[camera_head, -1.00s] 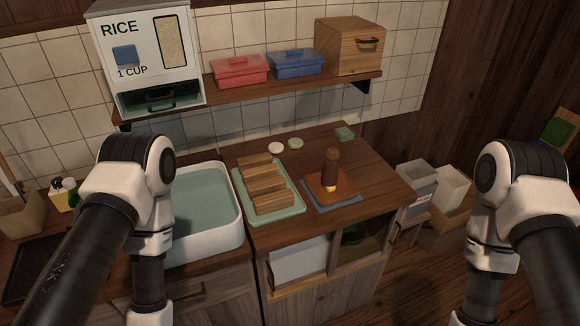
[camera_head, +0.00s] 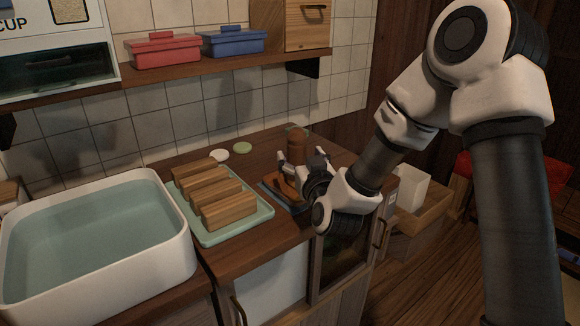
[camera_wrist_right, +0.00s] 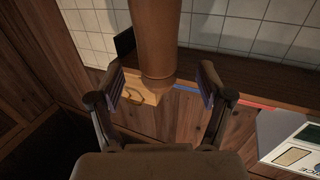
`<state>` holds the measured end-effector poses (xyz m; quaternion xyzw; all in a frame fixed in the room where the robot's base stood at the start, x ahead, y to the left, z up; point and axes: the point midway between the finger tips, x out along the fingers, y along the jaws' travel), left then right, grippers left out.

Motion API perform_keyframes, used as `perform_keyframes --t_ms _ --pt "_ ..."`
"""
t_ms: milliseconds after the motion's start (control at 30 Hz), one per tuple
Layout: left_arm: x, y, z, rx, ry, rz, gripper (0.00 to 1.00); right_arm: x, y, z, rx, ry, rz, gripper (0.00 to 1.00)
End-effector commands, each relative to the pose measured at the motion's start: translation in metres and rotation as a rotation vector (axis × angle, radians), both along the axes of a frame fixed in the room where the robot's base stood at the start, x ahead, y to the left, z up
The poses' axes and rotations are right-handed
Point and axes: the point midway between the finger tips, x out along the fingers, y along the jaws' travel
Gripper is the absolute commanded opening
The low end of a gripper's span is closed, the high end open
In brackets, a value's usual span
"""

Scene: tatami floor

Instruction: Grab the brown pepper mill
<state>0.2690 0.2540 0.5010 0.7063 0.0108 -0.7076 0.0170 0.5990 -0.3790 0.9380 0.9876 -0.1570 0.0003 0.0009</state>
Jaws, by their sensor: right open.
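The brown pepper mill (camera_head: 296,148) stands upright at the back right of the wooden counter. Its lower part is hidden behind my right gripper (camera_head: 302,156). The right gripper is open, with its fingers to the left and right of the mill. In the right wrist view the mill (camera_wrist_right: 157,38) shows between the two open fingers of the gripper (camera_wrist_right: 162,85), with gaps on both sides. My left gripper is not in view.
A green tray (camera_head: 241,232) with several wooden blocks lies left of the gripper. A white basin (camera_head: 180,225) of water stands further left. A shelf (camera_head: 225,62) holds a red box (camera_head: 162,52) and a blue box (camera_head: 233,42) above the counter.

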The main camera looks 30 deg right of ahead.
Motion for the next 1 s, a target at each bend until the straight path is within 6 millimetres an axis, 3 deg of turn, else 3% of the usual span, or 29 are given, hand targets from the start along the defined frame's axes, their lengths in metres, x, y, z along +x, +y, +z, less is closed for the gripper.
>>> perform_keyframes --t_ms 233,467,500,700,1000 --pt "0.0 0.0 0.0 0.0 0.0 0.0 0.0 0.04 -0.013 -0.004 -0.001 0.0 0.0 0.79" --pt "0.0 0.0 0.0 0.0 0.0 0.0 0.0 0.045 -0.014 -0.005 0.0 0.002 0.001 0.79" --pt "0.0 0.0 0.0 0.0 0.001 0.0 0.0 0.045 -0.014 -0.005 0.0 0.002 0.001 0.75" --pt "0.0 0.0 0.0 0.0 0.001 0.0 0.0 0.045 -0.014 -0.005 0.0 0.002 0.001 0.07" --pt "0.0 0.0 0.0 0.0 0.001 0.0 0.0 0.045 -0.014 -0.004 0.0 0.002 0.001 0.07"
